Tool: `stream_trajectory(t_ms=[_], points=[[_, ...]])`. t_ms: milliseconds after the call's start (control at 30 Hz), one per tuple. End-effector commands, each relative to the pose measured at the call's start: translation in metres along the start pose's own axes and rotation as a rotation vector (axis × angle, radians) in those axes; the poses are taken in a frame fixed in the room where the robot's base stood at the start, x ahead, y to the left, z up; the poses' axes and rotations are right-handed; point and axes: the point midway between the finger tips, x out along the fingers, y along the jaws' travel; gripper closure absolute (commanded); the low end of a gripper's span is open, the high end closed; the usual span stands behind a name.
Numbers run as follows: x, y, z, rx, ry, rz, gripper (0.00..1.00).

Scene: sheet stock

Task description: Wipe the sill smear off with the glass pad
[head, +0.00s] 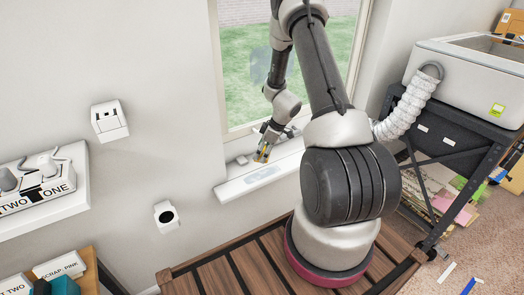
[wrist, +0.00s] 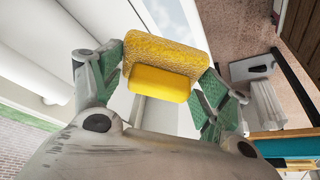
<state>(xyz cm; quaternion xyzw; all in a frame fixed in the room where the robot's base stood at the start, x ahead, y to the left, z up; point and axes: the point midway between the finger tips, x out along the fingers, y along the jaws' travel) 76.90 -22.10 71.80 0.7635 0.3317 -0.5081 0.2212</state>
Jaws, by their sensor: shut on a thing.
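My gripper (head: 266,143) is over the white window sill (head: 232,188) in the head view, pointing down. It is shut on the yellow glass pad (wrist: 160,84), which has a rough-textured layer and a smoother one. The wrist view shows the pad squeezed between the green-lined fingers. In the head view the pad (head: 262,154) is small and partly covered by the fingers. The sill smear (head: 262,174) is a pale blue-grey patch on the sill, just in front of and below the pad. I cannot tell whether the pad touches the sill.
A second bluish patch (head: 260,64) shows on the window glass, left of my arm. A small grey item (head: 241,160) lies on the sill. A white machine (head: 465,75) with a ribbed hose (head: 408,103) stands right. A slatted wooden bench (head: 230,268) is below.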

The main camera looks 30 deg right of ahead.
Motion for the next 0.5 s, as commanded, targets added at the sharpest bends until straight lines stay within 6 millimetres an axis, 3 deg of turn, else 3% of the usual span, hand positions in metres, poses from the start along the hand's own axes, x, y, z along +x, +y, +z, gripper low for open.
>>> stream_trajectory(t_ms=[167, 500], points=[[0.009, 0.0, 0.004, 0.002, 0.0, 0.0, 0.45], [0.045, 0.0, 0.019, 0.002, 0.0, -0.001, 0.45]])
